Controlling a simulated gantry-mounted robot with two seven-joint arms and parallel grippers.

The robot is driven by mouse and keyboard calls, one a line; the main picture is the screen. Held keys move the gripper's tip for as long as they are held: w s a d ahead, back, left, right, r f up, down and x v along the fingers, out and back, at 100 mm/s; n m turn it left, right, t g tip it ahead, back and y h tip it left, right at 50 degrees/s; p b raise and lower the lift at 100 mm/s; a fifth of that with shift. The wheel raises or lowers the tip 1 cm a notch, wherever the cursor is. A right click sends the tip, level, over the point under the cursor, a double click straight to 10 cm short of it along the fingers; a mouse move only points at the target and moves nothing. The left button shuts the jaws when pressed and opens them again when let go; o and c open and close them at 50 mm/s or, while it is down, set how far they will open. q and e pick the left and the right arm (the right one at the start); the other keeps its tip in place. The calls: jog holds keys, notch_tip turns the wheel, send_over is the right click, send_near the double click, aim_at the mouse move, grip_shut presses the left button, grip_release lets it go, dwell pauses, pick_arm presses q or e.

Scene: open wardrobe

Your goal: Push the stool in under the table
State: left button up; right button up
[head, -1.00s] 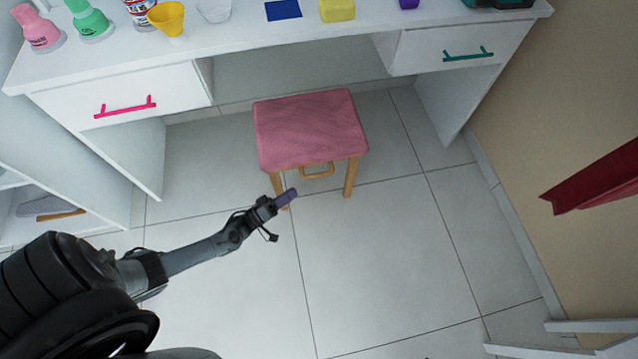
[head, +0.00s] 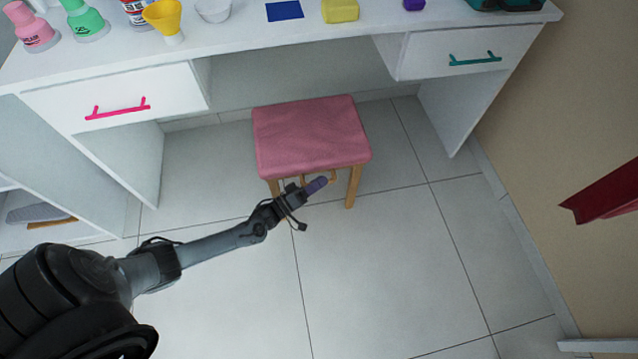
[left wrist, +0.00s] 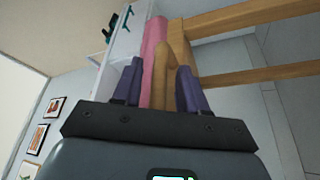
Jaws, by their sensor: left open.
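The stool (head: 310,137) has a pink padded seat and wooden legs, and stands upright on the tiled floor before the gap under the white table (head: 365,35). Its seat partly reaches in below the table's front edge. My left gripper (head: 318,185) is at the stool's near side, below the seat, by the wooden handle. In the left wrist view the open purple fingers (left wrist: 158,88) stand either side of the wooden handle (left wrist: 171,75), with the pink seat edge beside it. Contact cannot be told. My right gripper is not in view.
The table has a left drawer with a pink handle (head: 118,109) and a right drawer with a teal handle (head: 475,59). Side panels bound the knee space. Bottles, a yellow funnel (head: 164,18) and a bowl stand on top. The floor before the stool is clear.

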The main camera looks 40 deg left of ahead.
pick_arm(q)
jog(key=shift+w+d, duration=0.1)
jog(key=shift+d, duration=0.05)
jog(key=shift+c, duration=0.3)
grip_shut()
